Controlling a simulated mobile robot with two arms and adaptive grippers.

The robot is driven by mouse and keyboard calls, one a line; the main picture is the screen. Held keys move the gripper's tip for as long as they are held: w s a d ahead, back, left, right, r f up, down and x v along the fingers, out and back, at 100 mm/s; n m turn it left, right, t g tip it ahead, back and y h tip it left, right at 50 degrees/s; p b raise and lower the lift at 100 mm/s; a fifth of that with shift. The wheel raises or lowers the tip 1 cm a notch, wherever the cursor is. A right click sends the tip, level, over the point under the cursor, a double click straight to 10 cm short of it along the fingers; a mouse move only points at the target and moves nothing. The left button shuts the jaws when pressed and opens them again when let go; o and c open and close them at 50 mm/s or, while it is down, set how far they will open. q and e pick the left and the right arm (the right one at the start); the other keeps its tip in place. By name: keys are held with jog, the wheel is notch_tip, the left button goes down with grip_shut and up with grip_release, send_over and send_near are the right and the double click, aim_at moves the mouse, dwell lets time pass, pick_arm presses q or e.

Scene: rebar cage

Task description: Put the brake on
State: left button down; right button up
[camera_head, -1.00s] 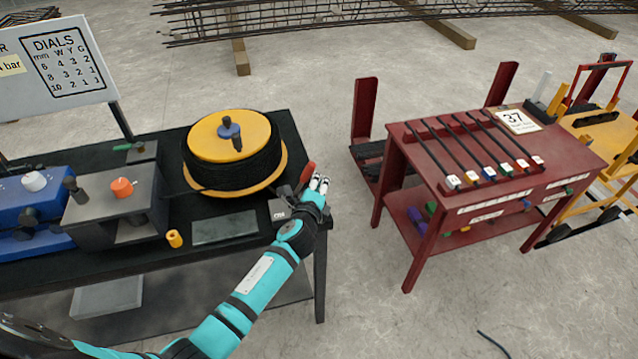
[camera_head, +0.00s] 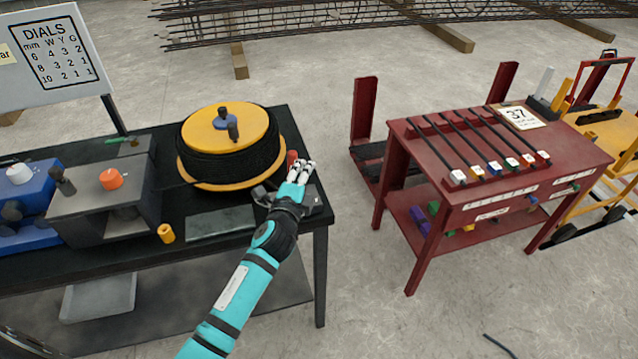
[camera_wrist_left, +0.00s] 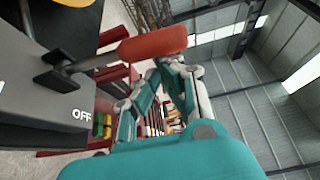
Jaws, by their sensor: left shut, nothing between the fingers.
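The brake lever has a red handle (camera_head: 292,157) and stands at the right end of the black bench, beside the wire spool (camera_head: 228,140). In the left wrist view the red handle (camera_wrist_left: 153,43) sits on a metal rod from a black pivot on a grey box (camera_wrist_left: 60,100) marked "OFF". My left gripper (camera_head: 302,170) is shut and empty, right at the handle and partly covering it. The wrist view shows its fingers (camera_wrist_left: 160,95) just below the handle; whether they touch it I cannot tell. My right gripper is out of view.
A grey box with an orange knob (camera_head: 111,179), a yellow sleeve (camera_head: 166,233) and a dark plate (camera_head: 220,223) are on the bench. A red rack table (camera_head: 440,150) with black bars stands to the right across a floor gap. A dials board (camera_head: 52,55) is at back left.

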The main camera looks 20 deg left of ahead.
aim_at(290, 166)
pick_arm(q)
jog(key=a+n+b, duration=0.1)
jog(key=b, duration=0.1)
jog(key=s+a+n+t+b, duration=0.1)
jog(key=n+b, duration=0.1)
jog(key=s+a+n+t+b, duration=0.1)
jog(key=b, duration=0.1)
jog(key=shift+s+a+f+y+b, duration=0.1)
jog(key=shift+a+y+b, duration=0.1)
jog(key=shift+y+b, duration=0.15)
jog(key=shift+s+a+n+t+y+b, duration=0.35)
jog(key=shift+a+n+t+b, duration=0.1)
jog(key=shift+n+b, duration=0.5)
jog(key=shift+r, duration=0.2)
